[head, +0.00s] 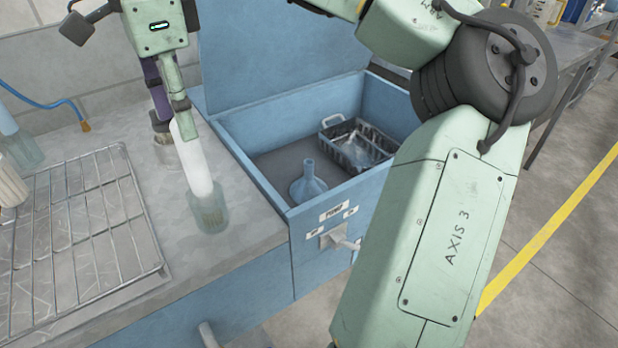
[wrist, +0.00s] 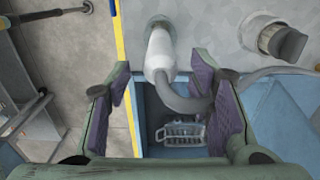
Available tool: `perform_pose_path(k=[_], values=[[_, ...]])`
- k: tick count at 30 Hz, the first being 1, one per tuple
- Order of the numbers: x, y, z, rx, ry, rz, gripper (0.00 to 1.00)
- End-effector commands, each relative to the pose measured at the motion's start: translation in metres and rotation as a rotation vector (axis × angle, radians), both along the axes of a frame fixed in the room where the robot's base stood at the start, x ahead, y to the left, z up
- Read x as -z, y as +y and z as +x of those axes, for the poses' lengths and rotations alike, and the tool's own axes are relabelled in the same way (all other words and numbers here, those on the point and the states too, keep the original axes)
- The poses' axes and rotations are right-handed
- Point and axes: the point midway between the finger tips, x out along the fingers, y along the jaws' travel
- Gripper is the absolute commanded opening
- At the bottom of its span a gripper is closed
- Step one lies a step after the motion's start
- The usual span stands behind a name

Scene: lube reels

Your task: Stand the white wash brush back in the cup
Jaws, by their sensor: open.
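The white wash brush (head: 193,155) stands in the clear cup (head: 212,222) on the grey bench top, bristles down inside the cup and handle leaning slightly left. In the wrist view the white brush (wrist: 159,50) points toward me and its grey curved end (wrist: 188,100) lies between the fingers. My gripper (head: 170,112) is at the top of the brush, and one finger hides its upper end in the head view.
A wire rack (head: 80,230) lies left of the cup. Another clear cup (head: 22,152) stands at the far left. Right of the brush is the open blue basin (head: 265,190), holding a blue funnel (head: 308,183) and a wire basket (head: 355,145). A short metal cylinder (head: 166,150) stands behind.

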Motion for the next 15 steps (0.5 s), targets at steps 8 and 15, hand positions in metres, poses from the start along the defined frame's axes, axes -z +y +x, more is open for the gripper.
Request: perform_pose_path(k=[8, 15], values=[[-0.026, -0.019, 0.024, 0.006, 0.002, 0.001, 0.48], [-0.027, -0.049, 0.062, 0.004, 0.0, 0.002, 0.48]])
